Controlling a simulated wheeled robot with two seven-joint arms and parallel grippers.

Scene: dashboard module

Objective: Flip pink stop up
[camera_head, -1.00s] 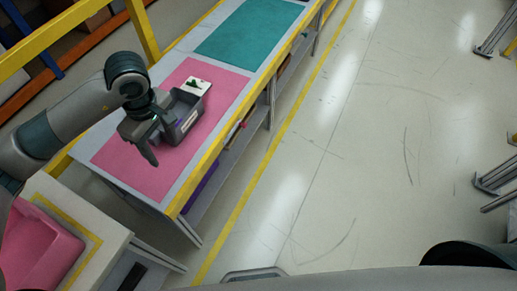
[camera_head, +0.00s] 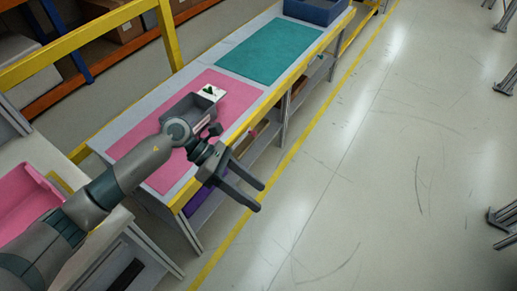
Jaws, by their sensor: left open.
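A small pink piece (camera_head: 253,133), possibly the pink stop, shows at the front edge of the bench beside the pink mat (camera_head: 233,92). It is too small to tell whether it is up or down. My left gripper (camera_head: 260,197) is open and empty. In the picture it lies in front of and below the bench's front edge, over the aisle floor, apart from the pink piece. My left arm covers part of the pink mat. My right gripper is not in view.
A grey bin (camera_head: 177,109) and a white card (camera_head: 212,92) with a dark green mark lie on the pink mat. Beyond are a teal mat (camera_head: 268,50) and a blue bin (camera_head: 318,11). A pink tray (camera_head: 22,205) stands at left. The aisle floor is clear.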

